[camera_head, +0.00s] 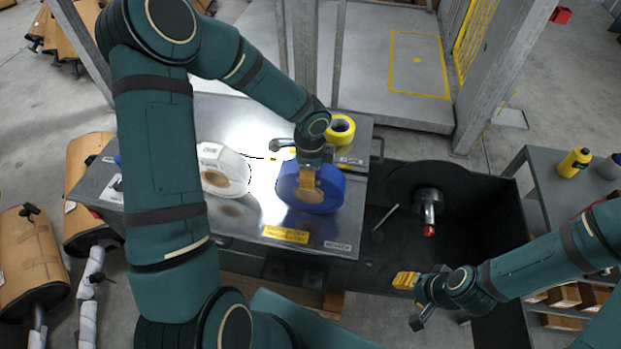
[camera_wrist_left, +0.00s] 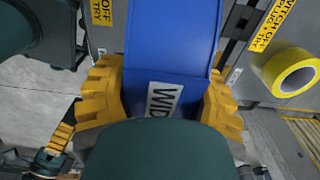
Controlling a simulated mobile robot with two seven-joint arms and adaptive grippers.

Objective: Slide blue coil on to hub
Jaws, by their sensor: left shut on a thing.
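The blue coil (camera_head: 325,196) stands upright on the metal table top near its right edge. My left gripper (camera_head: 309,183) is above it with yellow fingers on either side, shut on its rim. In the left wrist view the blue coil (camera_wrist_left: 172,50) sits between both yellow fingers, with a white label partly showing. The hub (camera_head: 428,203) is a metal spindle with a red tip, mounted in the dark bay right of the table. The coil is apart from it. My right gripper (camera_head: 408,300) is in front of the bay, apart from the coil; its finger opening is not clear.
A white coil (camera_head: 222,170) stands left of the blue one. A yellow tape roll (camera_head: 340,129) lies at the table's back right and shows in the left wrist view (camera_wrist_left: 289,73). A thin metal rod (camera_head: 385,217) is in the bay. A grey shelf with a yellow bottle (camera_head: 574,163) stands at right.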

